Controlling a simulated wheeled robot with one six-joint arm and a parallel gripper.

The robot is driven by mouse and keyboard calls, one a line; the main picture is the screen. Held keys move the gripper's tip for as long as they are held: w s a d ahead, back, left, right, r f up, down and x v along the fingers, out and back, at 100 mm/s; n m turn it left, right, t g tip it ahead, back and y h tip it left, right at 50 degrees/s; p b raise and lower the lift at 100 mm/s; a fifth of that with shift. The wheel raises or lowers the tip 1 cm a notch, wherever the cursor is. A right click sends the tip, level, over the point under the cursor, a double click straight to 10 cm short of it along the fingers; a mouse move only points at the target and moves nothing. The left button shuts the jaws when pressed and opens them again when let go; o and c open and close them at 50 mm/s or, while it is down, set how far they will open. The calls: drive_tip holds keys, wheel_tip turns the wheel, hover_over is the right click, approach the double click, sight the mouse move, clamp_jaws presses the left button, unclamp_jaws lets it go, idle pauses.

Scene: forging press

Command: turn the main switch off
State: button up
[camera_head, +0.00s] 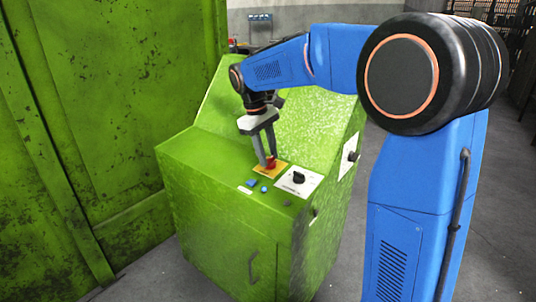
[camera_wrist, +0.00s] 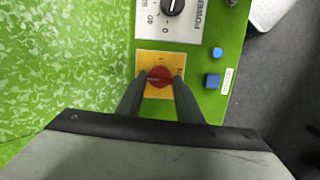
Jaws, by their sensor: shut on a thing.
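The main switch is a red rotary knob (camera_wrist: 160,77) on a yellow square plate (camera_wrist: 146,61), set in the top of a green control cabinet (camera_head: 206,165). My gripper (camera_wrist: 159,82) is shut on the red knob, one finger on each side of it. In the head view my gripper (camera_head: 267,164) reaches down onto the cabinet top, and the red knob (camera_head: 271,162) shows beside its fingertips. The fingers hide part of the knob and plate. I cannot read the plate's markings.
A white plate with a black power dial (camera_head: 298,178) sits right beside the switch. Two blue buttons (camera_head: 252,183) are in front of it. A sloped green panel rises behind. A large green wall (camera_head: 100,110) stands at left.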

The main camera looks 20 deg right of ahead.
drive_tip(key=shift+n, duration=0.4)
drive_tip(key=o, duration=1.1)
drive_tip(key=shift+r, duration=0.1)
drive_tip(key=v, duration=1.7)
drive_tip(key=shift+a, duration=0.2)
